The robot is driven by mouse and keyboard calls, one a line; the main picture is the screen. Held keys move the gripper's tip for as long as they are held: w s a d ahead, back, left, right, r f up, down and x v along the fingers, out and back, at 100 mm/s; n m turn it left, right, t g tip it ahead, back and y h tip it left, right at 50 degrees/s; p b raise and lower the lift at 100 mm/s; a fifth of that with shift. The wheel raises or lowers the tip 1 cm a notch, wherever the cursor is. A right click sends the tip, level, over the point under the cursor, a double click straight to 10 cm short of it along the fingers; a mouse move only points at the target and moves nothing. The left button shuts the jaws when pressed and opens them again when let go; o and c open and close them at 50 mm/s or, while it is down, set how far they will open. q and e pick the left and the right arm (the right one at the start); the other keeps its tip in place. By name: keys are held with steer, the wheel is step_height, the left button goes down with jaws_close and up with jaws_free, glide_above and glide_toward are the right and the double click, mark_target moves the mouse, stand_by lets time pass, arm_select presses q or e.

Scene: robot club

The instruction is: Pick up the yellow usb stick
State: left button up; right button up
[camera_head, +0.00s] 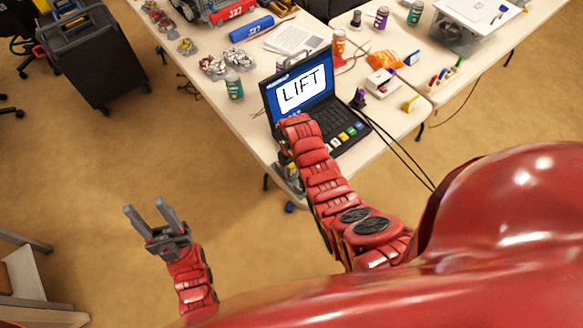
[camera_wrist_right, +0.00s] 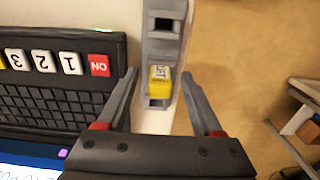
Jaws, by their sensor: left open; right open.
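The yellow usb stick (camera_wrist_right: 160,80) shows in the right wrist view, set in a grey slotted holder (camera_wrist_right: 162,45) on the white table's edge. My right gripper (camera_wrist_right: 160,73) is open, with one finger on each side of the stick and a visible gap to each. How far above the stick the fingertips are is hard to tell. In the head view my right arm reaches over the table's near corner beside the laptop; its wrist hides most of that spot. My left gripper (camera_head: 149,212) is open and empty over the floor, left of the table.
A green bottle (camera_head: 234,86) and cables are nearby. Floor left of the table is clear up to a black cart (camera_head: 95,65).

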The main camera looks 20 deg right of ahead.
steer(key=shift+f, duration=0.3)
jaws_close()
steer(key=shift+w+r, duration=0.1)
stand_by(0.5)
